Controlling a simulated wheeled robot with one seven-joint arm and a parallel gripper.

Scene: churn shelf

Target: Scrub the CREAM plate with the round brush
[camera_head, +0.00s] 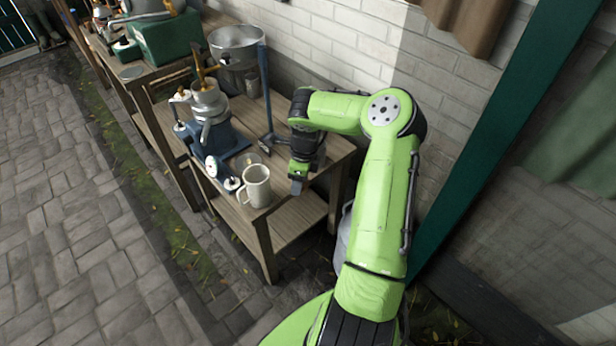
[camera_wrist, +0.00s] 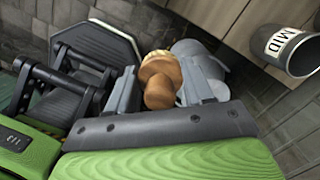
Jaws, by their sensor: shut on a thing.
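My gripper (camera_head: 298,184) is over the right front corner of the near wooden bench, just right of the pale mug. In the wrist view, its two grey fingers are shut on a round wooden knob, which looks like the handle of the round brush (camera_wrist: 160,80). The brush's bristles are hidden. I cannot make out a plate marked CREAM in either view. A small white disc (camera_head: 212,167) shows on the blue machine, too small to read.
The pale mug (camera_head: 257,186) stands at the bench's front edge. A cup labelled MID (camera_wrist: 287,48) shows in the wrist view. A blue machine (camera_head: 222,140) and metal bowl (camera_head: 238,45) stand further back. A brick wall (camera_head: 340,40) runs behind. The paving at left is clear.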

